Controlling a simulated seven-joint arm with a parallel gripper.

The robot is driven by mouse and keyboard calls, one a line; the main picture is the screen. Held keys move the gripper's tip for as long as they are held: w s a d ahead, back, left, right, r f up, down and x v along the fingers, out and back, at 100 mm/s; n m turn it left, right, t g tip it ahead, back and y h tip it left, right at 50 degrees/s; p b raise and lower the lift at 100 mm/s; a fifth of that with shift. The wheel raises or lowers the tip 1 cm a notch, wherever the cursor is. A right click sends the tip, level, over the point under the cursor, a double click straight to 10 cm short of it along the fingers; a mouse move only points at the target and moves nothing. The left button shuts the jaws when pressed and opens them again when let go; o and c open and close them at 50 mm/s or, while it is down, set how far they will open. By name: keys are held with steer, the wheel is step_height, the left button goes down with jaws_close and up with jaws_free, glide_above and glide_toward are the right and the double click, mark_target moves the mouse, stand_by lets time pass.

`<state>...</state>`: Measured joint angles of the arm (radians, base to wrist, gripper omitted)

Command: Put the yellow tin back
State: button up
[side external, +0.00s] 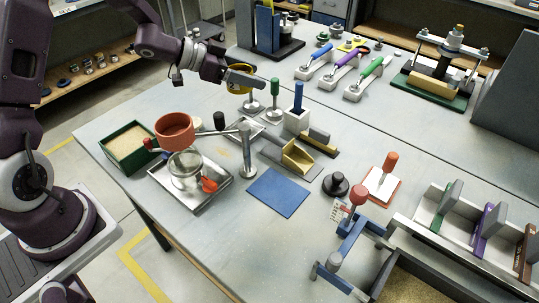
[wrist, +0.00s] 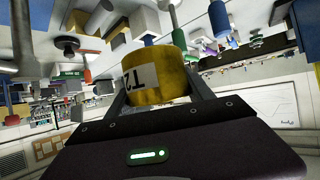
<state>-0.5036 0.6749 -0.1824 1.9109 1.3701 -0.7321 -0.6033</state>
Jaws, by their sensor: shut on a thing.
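The yellow tin (wrist: 156,76) is a short round can with a white label marked "T2". My gripper (wrist: 155,88) is shut on it, with a finger on each side in the wrist view. In the side view my gripper (side external: 244,80) holds the tin (side external: 238,90) over the back left part of the table, and a finger hides part of it. A pale round base (side external: 251,106) shows just below the tin. I cannot tell whether the tin touches it.
A green-handled tool (side external: 275,90) stands close right of the tin, and a blue-handled one (side external: 298,97) in a white block beyond it. A metal post (side external: 246,150), red pot (side external: 175,130) and sand box (side external: 128,147) stand nearer. A blue mat (side external: 279,193) lies bare.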

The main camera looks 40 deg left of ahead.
step_height(320, 180, up, 6)
steer(key=shift+r, duration=0.25)
steer(key=d+r+n+t+y, duration=0.1)
steer(key=d+r+n+y, duration=0.1)
steer(key=d, duration=0.8)
steer(key=d+r+n+t+y, duration=0.1)
steer(key=d+n+y, duration=0.1)
steer(key=d, duration=0.8)
steer(key=s+a+f+n+y, duration=0.3)
steer(key=s+n+y, duration=0.2)
steer(key=s, duration=0.4)
step_height(320, 180, down, 21)
steer(key=shift+w+d+f, duration=0.1)
steer(key=shift+d+f, duration=0.05)
steer(key=shift+f, duration=0.05)
steer(key=shift+f, duration=0.2)
steer(key=o, duration=1.7)
